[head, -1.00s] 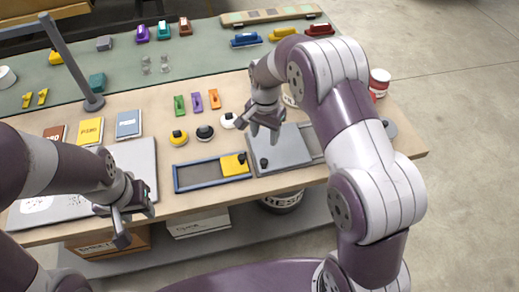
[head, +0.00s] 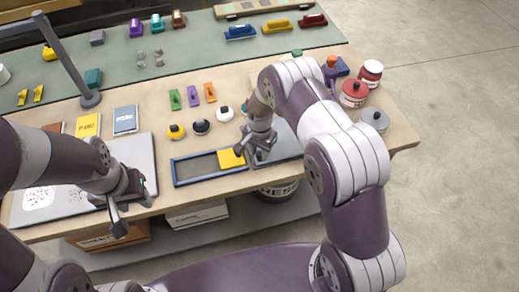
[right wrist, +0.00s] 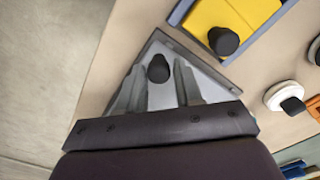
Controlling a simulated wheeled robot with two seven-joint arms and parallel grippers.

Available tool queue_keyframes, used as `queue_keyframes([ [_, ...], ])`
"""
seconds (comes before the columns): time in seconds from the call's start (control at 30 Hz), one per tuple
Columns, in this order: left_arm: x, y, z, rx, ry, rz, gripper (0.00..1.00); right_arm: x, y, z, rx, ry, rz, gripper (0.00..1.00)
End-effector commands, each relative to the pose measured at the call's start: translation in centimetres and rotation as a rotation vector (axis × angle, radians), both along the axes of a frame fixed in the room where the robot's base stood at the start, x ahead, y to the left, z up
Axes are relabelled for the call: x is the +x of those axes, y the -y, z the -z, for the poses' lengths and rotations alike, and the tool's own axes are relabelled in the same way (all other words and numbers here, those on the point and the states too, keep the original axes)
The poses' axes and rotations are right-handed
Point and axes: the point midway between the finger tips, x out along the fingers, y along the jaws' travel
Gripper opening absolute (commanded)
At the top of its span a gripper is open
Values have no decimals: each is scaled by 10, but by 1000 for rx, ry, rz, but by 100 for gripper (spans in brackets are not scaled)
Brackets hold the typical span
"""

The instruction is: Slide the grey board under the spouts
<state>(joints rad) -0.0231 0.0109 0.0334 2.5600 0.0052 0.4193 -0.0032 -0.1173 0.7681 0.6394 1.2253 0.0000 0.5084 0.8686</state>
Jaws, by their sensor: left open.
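The grey board (head: 287,148) lies on the table at the right of the blue-rimmed tray, partly hidden by my right arm in the head view. In the right wrist view the board (right wrist: 208,84) has an upright black knob (right wrist: 157,69). My right gripper (head: 256,150) is low over the board, its fingers apart on either side of the knob. A gap shows between the knob and each finger (right wrist: 159,78). My left gripper (head: 133,210) is open and empty near the table's front left edge. I cannot make out any spouts.
The blue-rimmed tray (head: 180,173) holds a yellow block (head: 230,159) close beside my right gripper. Black-and-yellow (head: 176,131), black and white round knobs stand behind it. A red pot (head: 354,93) and a grey pot (head: 375,119) stand at the right.

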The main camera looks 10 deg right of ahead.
Motion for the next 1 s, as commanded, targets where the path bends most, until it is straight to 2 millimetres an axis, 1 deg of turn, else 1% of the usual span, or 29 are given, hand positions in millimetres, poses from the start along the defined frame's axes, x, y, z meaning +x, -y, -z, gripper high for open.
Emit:
queue_keyframes([
  [0.03, 0, 0, 0, 0, 0, 0, 43, 0, 0, 0, 0, 0, 0, 17],
  [0.07, 0, 0, 0, 0, 0, 0, 43, 0, 0, 0, 0, 0, 0, 7],
  [0.1, 0, 0, 0, 0, 0, 0, 43, 0, 0, 0, 0, 0, 0, 0],
  [0.27, 0, 0, 0, 0, 0, 0, 43, 0, 1, -1, 0, 0, 0, 0],
  [0.33, 0, 0, 1, 0, 0, 0, 43, 0, 4, 0, 0, 0, 1, 0],
  [0.47, 0, 0, 4, 0, 0, 0, 43, 1, 22, 0, 0, 0, 4, 0],
  [0.57, 0, 0, 8, 0, 0, 0, 43, 2, 44, 1, -1, 1, 6, 0],
  [0.8, 0, 0, 21, 0, 0, 0, 43, 4, 111, 1, -1, 3, 7, 0],
  [1.0, 0, 0, 32, 0, 0, 0, 43, 6, 157, 1, -2, 4, 4, 0],
])
